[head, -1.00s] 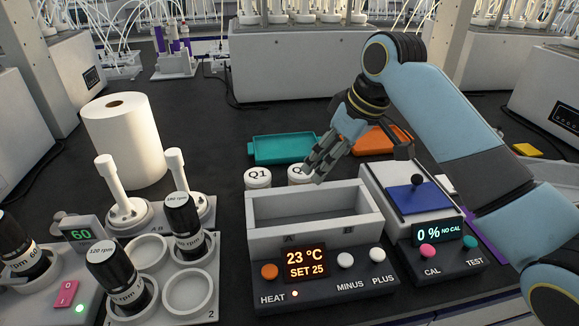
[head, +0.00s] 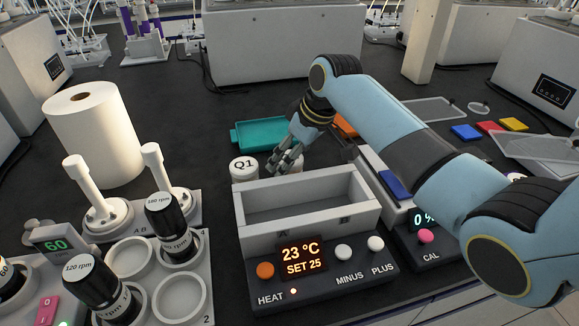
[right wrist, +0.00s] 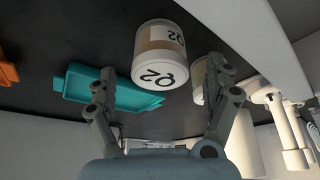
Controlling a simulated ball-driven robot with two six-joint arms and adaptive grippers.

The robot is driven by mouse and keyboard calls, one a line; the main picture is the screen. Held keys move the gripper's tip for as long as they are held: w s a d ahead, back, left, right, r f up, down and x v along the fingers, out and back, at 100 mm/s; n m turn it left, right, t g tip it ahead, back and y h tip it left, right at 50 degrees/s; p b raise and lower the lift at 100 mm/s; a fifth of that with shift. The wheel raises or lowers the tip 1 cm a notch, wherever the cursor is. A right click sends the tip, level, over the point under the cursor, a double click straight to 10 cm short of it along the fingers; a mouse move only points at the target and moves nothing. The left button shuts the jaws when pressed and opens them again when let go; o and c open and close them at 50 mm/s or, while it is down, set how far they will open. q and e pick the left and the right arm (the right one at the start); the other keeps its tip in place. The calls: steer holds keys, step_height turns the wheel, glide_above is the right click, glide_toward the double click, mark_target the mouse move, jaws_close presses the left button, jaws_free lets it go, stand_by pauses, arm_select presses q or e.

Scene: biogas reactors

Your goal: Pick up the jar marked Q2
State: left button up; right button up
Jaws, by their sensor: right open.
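The jar marked Q2 (right wrist: 160,55) shows in the right wrist view as a white-lidded jar with a brown band and a Q2 label. In the head view it is mostly hidden behind my right gripper (head: 287,163). The gripper is open, pointing down at the jar. In the right wrist view one finger of my gripper (right wrist: 160,74) stands on each side of the jar, with a gap to each. Jar Q1 (head: 243,168) stands just left of it in the head view; in the right wrist view it (right wrist: 198,80) is partly behind a finger. My left gripper is not in view.
A grey heater trough (head: 362,213) reading 23 °C stands close in front of the jars. A teal tray (head: 262,133) lies behind them, with an orange tray (head: 345,125) to its right.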

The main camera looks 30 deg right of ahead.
steer(key=shift+w+a+f, duration=0.15)
steer(key=shift+w+f, duration=0.15)
steer(key=shift+f, duration=0.35)
steer(key=c, duration=1.3)
steer(key=shift+r, duration=0.1)
steer(key=shift+c, duration=0.2)
